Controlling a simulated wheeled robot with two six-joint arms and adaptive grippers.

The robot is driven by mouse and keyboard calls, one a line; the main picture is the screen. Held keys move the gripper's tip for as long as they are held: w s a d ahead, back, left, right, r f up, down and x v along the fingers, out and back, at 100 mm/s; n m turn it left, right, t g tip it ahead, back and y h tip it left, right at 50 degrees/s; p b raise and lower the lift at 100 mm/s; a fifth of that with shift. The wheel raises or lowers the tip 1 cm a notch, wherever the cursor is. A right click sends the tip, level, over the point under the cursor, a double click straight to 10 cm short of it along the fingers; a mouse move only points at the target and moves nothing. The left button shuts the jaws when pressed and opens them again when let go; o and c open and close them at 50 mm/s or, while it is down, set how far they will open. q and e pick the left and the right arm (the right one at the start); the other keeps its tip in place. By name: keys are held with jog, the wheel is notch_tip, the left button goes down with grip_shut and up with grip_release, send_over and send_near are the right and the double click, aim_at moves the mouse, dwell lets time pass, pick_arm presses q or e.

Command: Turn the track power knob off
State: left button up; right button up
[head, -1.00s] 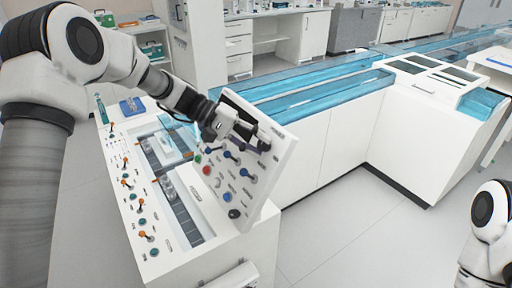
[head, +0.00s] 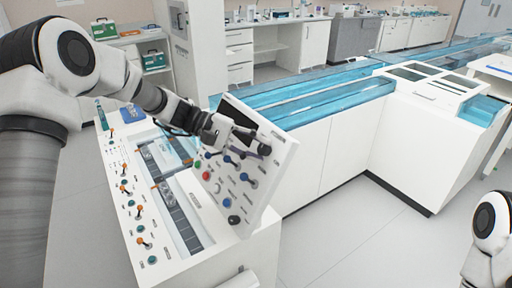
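The tilted white control panel (head: 262,188) stands on the white console, with a dark screen at its top and rows of knobs and buttons. It carries blue knobs (head: 245,177), a red button (head: 206,175), a green button (head: 197,164) and a black knob (head: 234,220). The labels are too small to read, so I cannot tell which knob is track power. My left gripper (head: 262,149) is at the upper part of the panel, just below the screen. It covers part of the upper knob area. I cannot tell whether it touches a knob or how far its fingers are apart. My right gripper is out of view.
The console's left deck (head: 128,205) has several orange-tipped levers beside a track channel with clear tubes. A blue-covered track (head: 315,98) on white cabinets runs behind the panel. The floor (head: 350,240) right of the console is clear.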

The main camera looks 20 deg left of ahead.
pick_arm(q)
jog(key=shift+o, duration=1.2)
jog(key=shift+w+d, duration=0.1)
jog(key=shift+w, duration=0.05)
jog(key=v, duration=1.2)
